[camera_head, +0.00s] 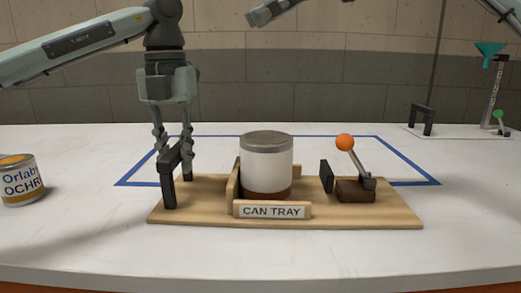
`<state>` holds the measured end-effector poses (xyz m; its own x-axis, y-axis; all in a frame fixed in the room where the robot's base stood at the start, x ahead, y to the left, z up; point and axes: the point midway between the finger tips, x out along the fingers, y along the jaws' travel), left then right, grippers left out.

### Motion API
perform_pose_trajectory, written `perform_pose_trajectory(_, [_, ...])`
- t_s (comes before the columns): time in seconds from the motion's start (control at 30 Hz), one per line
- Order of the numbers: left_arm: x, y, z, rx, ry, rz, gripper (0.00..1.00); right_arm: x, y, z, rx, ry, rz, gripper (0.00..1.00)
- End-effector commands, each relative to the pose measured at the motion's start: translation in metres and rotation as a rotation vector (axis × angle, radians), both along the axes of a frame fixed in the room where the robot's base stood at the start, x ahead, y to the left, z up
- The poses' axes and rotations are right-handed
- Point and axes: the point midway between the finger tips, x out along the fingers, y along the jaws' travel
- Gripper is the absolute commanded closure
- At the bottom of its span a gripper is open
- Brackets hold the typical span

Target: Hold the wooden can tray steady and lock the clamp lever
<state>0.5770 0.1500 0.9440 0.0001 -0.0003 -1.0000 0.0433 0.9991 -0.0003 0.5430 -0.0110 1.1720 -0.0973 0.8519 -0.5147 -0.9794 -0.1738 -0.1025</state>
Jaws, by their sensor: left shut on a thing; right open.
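The wooden can tray (190,216) lies on the white table, with a label reading "CAN TRAY" on its front. A white can (266,165) with a grey lid and brown base stands upright between low wooden walls. The clamp lever (355,161), with an orange knob (344,142), tilts up and left from a brown block (355,190). A black pad (326,177) stands between can and block. My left gripper (172,152) points down, shut on the tray's black handle (168,182). Part of my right gripper (262,14) shows at the top edge, clear of the tray; the rest is cut off.
A blue outline (400,157) marks the table around the tray's back. A black bracket (421,121) and a stand with a teal funnel (490,51) are at the back right. The table right of the tray is clear.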

Motion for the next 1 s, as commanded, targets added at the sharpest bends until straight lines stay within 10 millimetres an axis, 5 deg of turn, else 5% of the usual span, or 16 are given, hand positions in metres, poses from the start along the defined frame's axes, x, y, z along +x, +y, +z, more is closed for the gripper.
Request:
perform_pose_trajectory(0.1, [0.000, 0.000, 0.000, 0.000, 0.001, -0.001, 1.00, 0.009, -0.019, -0.050, -0.329, -0.017, -0.046, 0.55])
perform_pose_trajectory(0.2, [0.000, 0.000, 0.000, 0.000, 0.001, -0.001, 1.00, 0.016, -0.051, -0.079, -0.587, -0.016, -0.103, 0.55])
perform_pose_trajectory(0.5, [0.000, 0.000, 0.000, 0.000, 0.001, -0.001, 1.00, 0.021, -0.125, -0.098, -1.003, 0.020, -0.241, 0.55])
perform_pose_trajectory(0.67, [0.000, 0.000, 0.000, 0.000, 0.001, -0.001, 1.00, 0.021, -0.132, -0.106, -1.039, 0.027, -0.252, 0.55])
perform_pose_trajectory(1.0, [0.000, 0.000, 0.000, 0.000, 0.001, -0.001, 1.00, 0.020, -0.131, -0.151, -1.036, 0.028, -0.250, 0.55])
